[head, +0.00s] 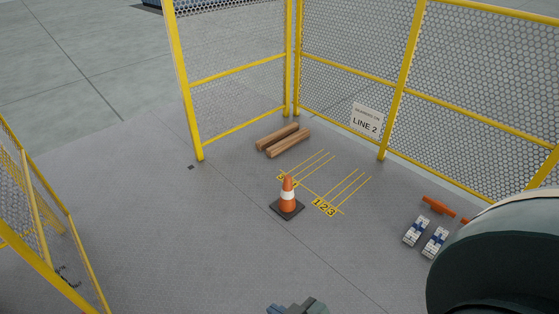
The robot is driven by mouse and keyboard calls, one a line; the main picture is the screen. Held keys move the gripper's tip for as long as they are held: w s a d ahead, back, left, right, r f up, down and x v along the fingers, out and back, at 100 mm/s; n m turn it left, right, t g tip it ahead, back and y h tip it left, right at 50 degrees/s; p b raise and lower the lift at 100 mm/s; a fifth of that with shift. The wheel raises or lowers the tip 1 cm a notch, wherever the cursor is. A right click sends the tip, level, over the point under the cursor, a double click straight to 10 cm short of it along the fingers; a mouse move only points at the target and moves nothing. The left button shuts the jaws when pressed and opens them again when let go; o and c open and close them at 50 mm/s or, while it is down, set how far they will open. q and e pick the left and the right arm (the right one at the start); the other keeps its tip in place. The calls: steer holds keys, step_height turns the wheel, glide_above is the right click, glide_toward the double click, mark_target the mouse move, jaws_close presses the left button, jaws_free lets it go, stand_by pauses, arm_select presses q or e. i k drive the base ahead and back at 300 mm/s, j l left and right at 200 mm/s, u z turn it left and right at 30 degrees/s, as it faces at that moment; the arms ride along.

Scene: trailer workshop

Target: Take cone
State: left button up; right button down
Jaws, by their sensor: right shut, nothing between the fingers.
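An orange traffic cone (287,196) with a white band and a dark square base stands upright on the grey floor, near the middle of the head view. It stands beside yellow floor markings. My right gripper (297,305) just shows at the bottom edge, below the cone in the picture and apart from it. It is shut and empty, and most of it is cut off by the frame. My left gripper is not in view.
Yellow mesh fencing (345,60) closes off the back and right, with a "LINE 2" sign (365,121). Wooden beams (283,140) lie behind the cone. White-and-blue blocks (416,231) and an orange piece (438,205) lie at right. Floor left of the cone is clear.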

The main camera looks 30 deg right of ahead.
mark_target(288, 207)
steer(key=z, duration=1)
steer(key=i+j+z, duration=0.15)
steer(key=i, duration=0.25)
steer(key=i+z, duration=0.15)
steer(key=i, duration=0.3)
steer(key=i+j+z, duration=0.15)
steer(key=i, duration=0.25)
steer(key=i+j+z, duration=0.1)
steer(key=i, duration=0.45)
steer(key=i+j+z, duration=0.1)
steer(key=i, duration=0.45)
steer(key=i+j+z, duration=0.1)
steer(key=i+j, duration=0.15)
steer(key=i, duration=0.25)
